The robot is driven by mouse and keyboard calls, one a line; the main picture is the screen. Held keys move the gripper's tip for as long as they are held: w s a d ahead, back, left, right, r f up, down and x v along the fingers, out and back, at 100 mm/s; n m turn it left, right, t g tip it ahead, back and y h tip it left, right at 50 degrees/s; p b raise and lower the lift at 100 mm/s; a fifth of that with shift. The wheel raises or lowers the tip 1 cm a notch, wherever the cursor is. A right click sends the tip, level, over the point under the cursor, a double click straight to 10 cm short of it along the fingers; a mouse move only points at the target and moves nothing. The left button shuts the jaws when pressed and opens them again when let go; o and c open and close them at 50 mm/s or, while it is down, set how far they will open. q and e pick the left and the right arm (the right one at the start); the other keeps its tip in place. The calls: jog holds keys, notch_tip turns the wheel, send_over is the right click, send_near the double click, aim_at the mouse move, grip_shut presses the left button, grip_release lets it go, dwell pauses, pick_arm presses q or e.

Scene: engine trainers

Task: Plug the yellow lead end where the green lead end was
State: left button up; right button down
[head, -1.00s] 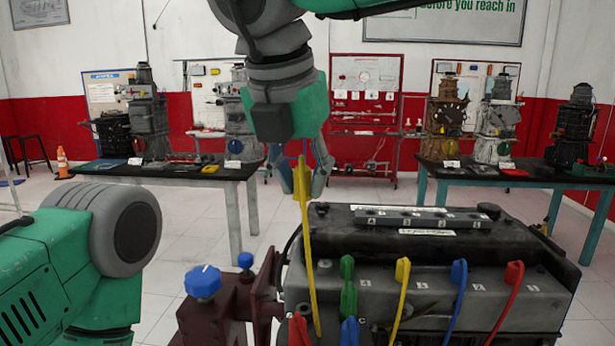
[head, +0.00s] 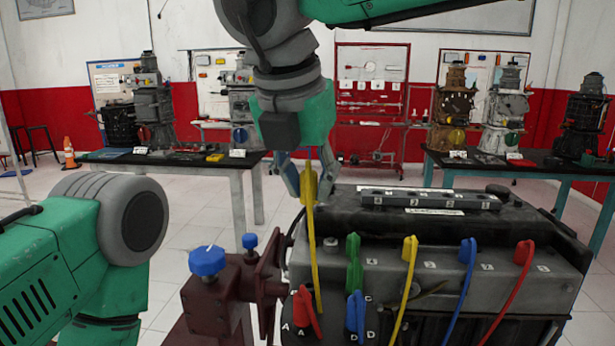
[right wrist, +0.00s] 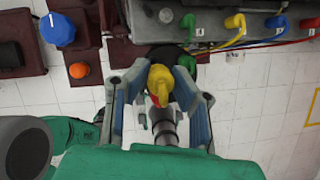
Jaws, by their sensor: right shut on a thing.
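My right gripper (head: 311,188) is shut on the yellow lead end (head: 310,182), held upright above the engine's near left corner, apart from it. The yellow lead end also shows between the fingers in the right wrist view (right wrist: 160,84). Its yellow cable (head: 316,265) hangs to the lower row by the red A end (head: 303,305); where it ends is hard to see. A green lead end (head: 353,246) sits at the left of the engine's upper row, right of and below my gripper, with more green just under it. My left gripper is out of view.
Another yellow end (head: 410,248), a blue end (head: 467,250) and a red end (head: 523,252) stand along the engine (head: 450,270). A lower blue end (head: 355,312) is at D. A maroon stand with a blue knob (head: 208,262) is close on the left.

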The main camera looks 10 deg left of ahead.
notch_tip(320, 180, down, 6)
jog(key=b, duration=0.3)
jog(key=shift+r, duration=0.15)
dwell(0.3)
jog(key=shift+p, duration=0.35)
dwell(0.5)
jog(key=shift+f+b, duration=1.8)
jog(key=shift+f, duration=1.05)
jog(key=shift+r, duration=0.1)
